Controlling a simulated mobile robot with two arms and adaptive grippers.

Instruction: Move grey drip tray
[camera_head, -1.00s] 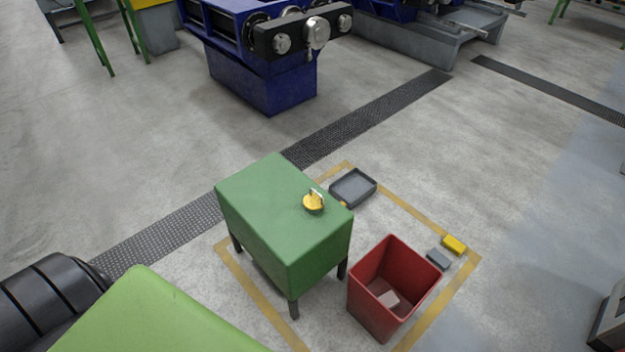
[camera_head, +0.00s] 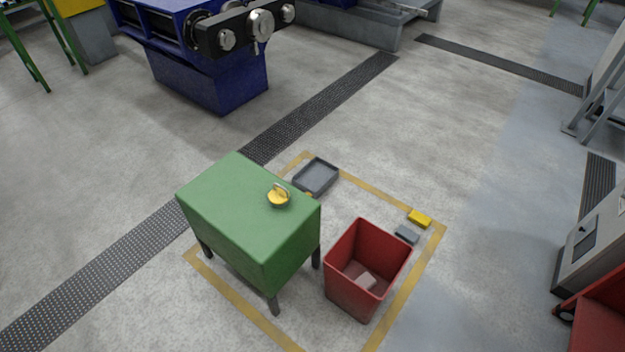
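The grey drip tray (camera_head: 316,177) is a shallow, dark grey rectangular tray with a raised rim. It lies on the floor behind the green table (camera_head: 237,205), near the far corner of the yellow floor marking. It looks empty. A small yellow-orange thing sits at its near edge, partly hidden by the table. Neither of my grippers is in the view.
A yellow, metal-handled object (camera_head: 279,196) sits on the green table. A red open bin (camera_head: 366,271) with a pale block inside stands right of it. Yellow (camera_head: 419,218) and grey (camera_head: 407,234) blocks lie behind the bin. A blue machine (camera_head: 210,75) stands at the back left; floor around the marking is clear.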

